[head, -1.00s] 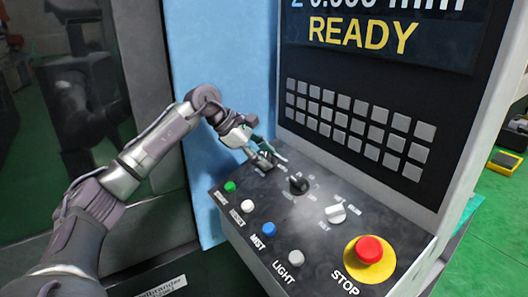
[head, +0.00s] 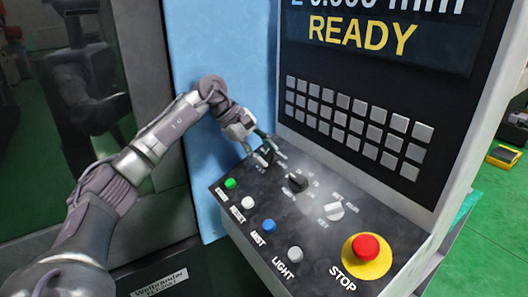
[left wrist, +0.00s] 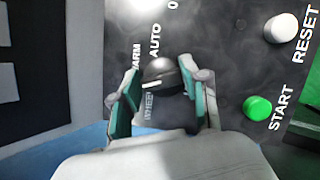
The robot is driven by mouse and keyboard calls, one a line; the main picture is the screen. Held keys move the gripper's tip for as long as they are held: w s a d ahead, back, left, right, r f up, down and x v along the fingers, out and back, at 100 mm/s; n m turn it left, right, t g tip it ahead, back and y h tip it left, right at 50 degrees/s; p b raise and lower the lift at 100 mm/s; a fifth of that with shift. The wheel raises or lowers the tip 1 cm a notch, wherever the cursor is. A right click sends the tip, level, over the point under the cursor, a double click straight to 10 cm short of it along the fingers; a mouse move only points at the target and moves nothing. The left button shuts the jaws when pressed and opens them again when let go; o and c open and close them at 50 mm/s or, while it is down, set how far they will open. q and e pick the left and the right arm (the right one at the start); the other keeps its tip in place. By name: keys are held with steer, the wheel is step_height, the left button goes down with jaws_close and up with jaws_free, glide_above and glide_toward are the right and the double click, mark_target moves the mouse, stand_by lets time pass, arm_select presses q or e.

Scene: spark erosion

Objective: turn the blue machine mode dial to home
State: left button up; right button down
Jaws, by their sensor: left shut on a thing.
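The mode dial (left wrist: 163,72) is a dark round knob with a white pointer line, seen in the left wrist view. The line points roughly left there. The lettering AUTO stands above it, a label partly reading ARM at upper left, and another, hard to read, lies below. My left gripper (left wrist: 165,100) has its green-padded fingers shut on the knob, one on each side. In the head view, my left gripper (head: 264,153) is at the panel's back left corner and mostly hides this dial. My right gripper is not in view.
The dark panel (head: 318,240) also bears a black knob (head: 297,182), a pale knob (head: 334,211), a green START button (head: 230,184), other push buttons and a red STOP button (head: 366,246). A keypad and a READY screen (head: 375,40) rise behind.

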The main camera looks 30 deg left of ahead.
arm_select(q)
steer(key=shift+r, duration=0.1)
steer(key=o, duration=1.1)
steer(key=shift+o, duration=0.2)
steer(key=v, duration=0.7)
steer(key=shift+r, duration=0.15)
steer(key=shift+a, duration=0.1)
